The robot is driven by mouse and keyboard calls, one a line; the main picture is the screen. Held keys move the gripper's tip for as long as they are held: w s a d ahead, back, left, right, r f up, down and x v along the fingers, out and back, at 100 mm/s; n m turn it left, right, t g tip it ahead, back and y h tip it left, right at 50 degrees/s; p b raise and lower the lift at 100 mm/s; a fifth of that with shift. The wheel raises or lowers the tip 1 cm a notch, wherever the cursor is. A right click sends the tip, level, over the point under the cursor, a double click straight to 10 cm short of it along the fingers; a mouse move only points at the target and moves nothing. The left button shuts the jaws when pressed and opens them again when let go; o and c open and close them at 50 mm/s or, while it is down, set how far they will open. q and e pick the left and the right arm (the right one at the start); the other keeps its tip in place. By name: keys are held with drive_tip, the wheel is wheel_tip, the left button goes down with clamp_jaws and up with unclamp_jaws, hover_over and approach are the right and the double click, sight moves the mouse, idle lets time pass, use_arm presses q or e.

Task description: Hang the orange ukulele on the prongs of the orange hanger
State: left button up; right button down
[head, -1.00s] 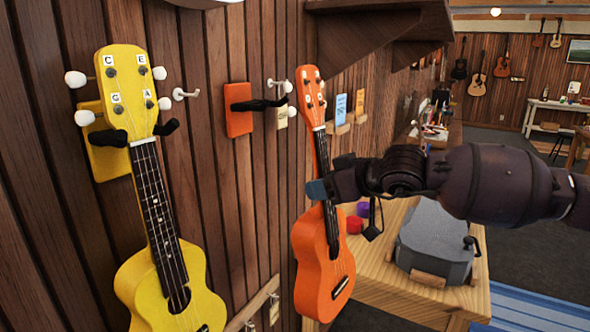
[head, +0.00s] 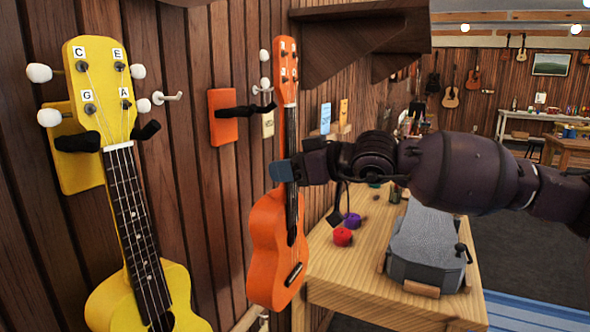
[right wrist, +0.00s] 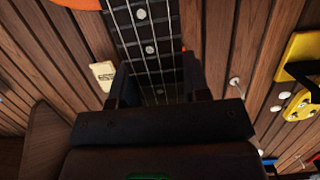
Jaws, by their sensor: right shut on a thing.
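The orange ukulele (head: 266,248) hangs nearly upright in the air in the head view. My right gripper (head: 284,171) is shut on its neck, just above the body. The right wrist view shows the dark fretboard (right wrist: 145,40) between the fingers of this gripper (right wrist: 157,80). The orange hanger (head: 222,112) is on the wooden wall, left of the ukulele's neck. Its black prongs (head: 242,111) point out toward the neck; the neck appears in front of the prong ends, and I cannot tell whether they touch. The headstock stands above prong height. My left gripper is not in view.
A yellow ukulele (head: 140,290) hangs on a yellow hanger (head: 77,165) at the left. A wooden shelf (head: 355,35) juts out at upper right.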

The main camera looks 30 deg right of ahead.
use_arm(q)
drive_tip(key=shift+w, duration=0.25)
use_arm(e)
drive_tip(key=shift+w+a, duration=0.45)
drive_tip(key=shift+w, duration=0.15)
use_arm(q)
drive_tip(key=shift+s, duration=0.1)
use_arm(e)
drive_tip(key=shift+s, duration=0.1)
drive_tip(key=shift+w+a+b, duration=0.45)
drive_tip(key=shift+w, duration=0.2)
drive_tip(key=shift+w+a+b, duration=0.3)
drive_tip(key=shift+w+a, duration=0.1)
drive_tip(key=shift+w, duration=0.15)
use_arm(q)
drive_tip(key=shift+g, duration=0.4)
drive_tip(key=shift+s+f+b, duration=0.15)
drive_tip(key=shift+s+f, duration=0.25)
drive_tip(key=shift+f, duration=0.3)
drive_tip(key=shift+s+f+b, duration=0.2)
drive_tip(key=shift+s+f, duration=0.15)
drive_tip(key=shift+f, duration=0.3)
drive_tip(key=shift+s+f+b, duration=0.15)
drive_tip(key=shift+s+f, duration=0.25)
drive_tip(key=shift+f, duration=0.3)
use_arm(e)
drive_tip(key=shift+w+a+r, duration=0.1)
drive_tip(key=shift+w+a, duration=0.75)
drive_tip(key=shift+w, duration=0.25)
